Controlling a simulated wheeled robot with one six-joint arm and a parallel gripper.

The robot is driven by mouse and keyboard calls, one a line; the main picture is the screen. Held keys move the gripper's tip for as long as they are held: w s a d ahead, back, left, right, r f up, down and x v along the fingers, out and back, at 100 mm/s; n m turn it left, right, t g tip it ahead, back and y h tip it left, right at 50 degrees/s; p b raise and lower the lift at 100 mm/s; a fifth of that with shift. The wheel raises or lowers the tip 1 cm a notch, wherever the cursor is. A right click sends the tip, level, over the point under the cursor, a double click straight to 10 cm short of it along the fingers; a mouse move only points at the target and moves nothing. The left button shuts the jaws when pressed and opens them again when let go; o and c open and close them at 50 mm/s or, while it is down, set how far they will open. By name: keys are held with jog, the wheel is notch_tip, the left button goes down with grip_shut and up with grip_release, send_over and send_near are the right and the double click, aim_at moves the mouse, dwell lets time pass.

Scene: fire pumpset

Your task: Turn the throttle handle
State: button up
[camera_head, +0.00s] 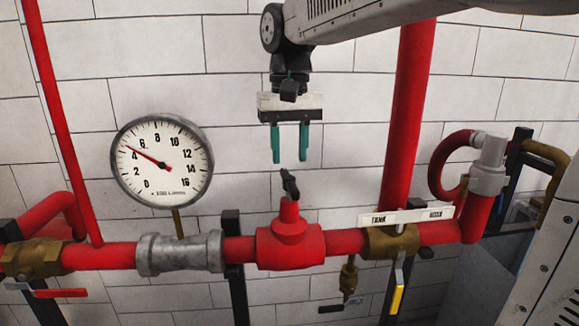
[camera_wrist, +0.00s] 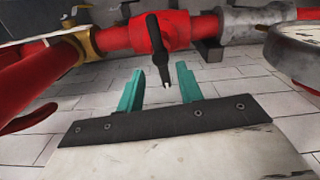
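A short black handle (camera_head: 290,185) stands up from the top of the red valve body (camera_head: 290,245) on the horizontal pipe; I take it as the throttle handle. My gripper (camera_head: 290,160) points down above it, its two teal fingers apart and empty. The handle's tip is a little below the fingertips, about midway between them in the picture. In the wrist view the black handle (camera_wrist: 157,40) reaches from the red valve (camera_wrist: 155,30) toward the gap of my gripper (camera_wrist: 158,74). No contact between fingers and handle shows.
A red lever (camera_head: 60,293) is at lower left, a yellow-ended lever (camera_head: 398,290) at lower right. A thick vertical red pipe (camera_head: 408,110) rises right of my gripper. The tiled wall is behind.

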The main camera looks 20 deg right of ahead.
jog(key=shift+r, duration=1.45)
jog(key=s+d+f+n, duration=0.1)
jog(key=s+f, duration=0.7)
jog(key=s, duration=0.3)
jog(key=s+d+f+n+t, duration=0.1)
jog(key=s+d+f, duration=0.1)
jog(key=s+f, duration=0.6)
jog(key=s, duration=0.3)
jog(key=shift+s, duration=0.4)
